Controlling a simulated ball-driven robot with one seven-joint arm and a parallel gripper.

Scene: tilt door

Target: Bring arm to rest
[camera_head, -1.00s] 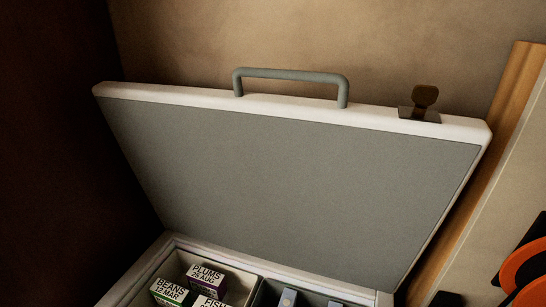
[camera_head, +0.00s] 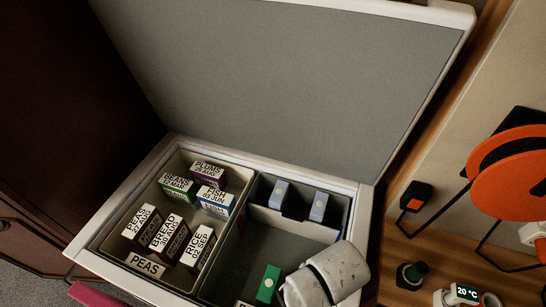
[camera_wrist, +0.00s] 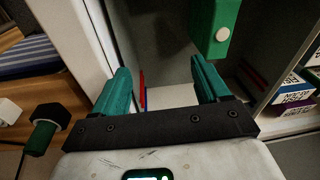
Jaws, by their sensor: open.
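My gripper (camera_wrist: 160,65) shows in the wrist view with two teal fingers spread apart and nothing between them. A mottled white part of my arm (camera_head: 335,272) covers the front right of the chest in the head view; my fingers are hidden there. The chest's grey-lined lid (camera_head: 290,85) stands tilted open at the back. A green box (camera_head: 268,283) is beside my arm in the right compartment. It also shows in the wrist view (camera_wrist: 212,25), beyond the right finger and apart from it.
Two pale blue boxes (camera_head: 280,193) stand in the right compartment. To the right are an orange disc (camera_head: 512,180), a dark green knob (camera_head: 413,275) and a display reading 20 °C (camera_head: 467,292).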

